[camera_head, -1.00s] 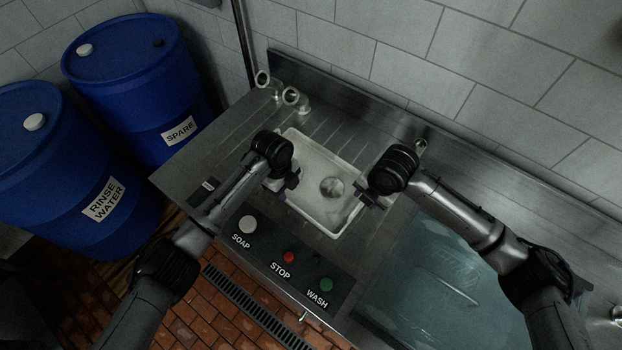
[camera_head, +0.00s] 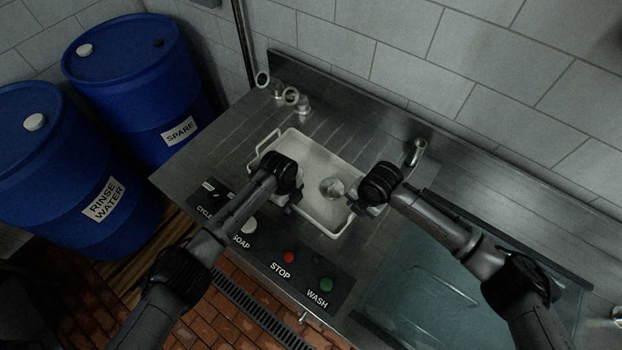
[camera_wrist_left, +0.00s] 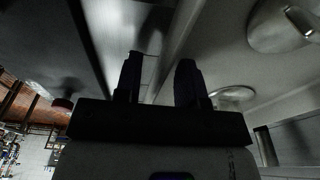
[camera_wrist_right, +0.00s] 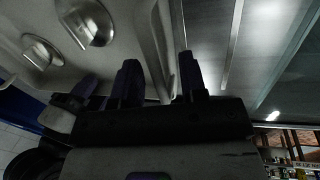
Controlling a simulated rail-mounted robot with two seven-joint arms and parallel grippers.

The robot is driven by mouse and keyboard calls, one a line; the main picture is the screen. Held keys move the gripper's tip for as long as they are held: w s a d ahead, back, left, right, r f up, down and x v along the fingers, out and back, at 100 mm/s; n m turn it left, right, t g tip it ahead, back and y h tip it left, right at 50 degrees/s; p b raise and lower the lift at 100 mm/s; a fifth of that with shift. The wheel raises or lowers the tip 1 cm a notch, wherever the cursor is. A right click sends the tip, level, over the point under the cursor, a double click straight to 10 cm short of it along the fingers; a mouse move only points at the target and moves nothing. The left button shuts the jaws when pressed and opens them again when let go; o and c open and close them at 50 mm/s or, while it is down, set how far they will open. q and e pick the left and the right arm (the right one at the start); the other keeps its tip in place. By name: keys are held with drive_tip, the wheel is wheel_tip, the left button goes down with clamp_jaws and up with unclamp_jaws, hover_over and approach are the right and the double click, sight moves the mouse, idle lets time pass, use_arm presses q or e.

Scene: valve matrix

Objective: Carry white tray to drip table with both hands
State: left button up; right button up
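The white tray (camera_head: 318,152) rests on the ribbed steel drip table (camera_head: 225,150), with its left-end handle (camera_head: 262,145) free. Shiny round metal items lie in it; one (camera_head: 331,188) shows in the head view. My left gripper (camera_head: 288,207) is over the tray's near long side, away from the left handle. My right gripper (camera_head: 357,205) is at the tray's right end. Its fingers (camera_wrist_right: 160,80) are apart, with the tray's edge (camera_wrist_right: 160,45) showing beyond the gap; I cannot tell contact there.
A control panel with a red STOP button (camera_head: 289,257) and a green WASH button (camera_head: 326,284) lies along the near edge. A glassy water-filled basin (camera_head: 430,290) is at the right. Taps (camera_head: 417,152) stand at the back. Blue drums (camera_head: 135,90) stand left of the table.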

use_arm(q)
clamp_jaws()
use_arm(e)
clamp_jaws()
use_arm(q)
drive_tip(key=shift+r, duration=0.15)
use_arm(e)
drive_tip(key=shift+r, duration=0.15)
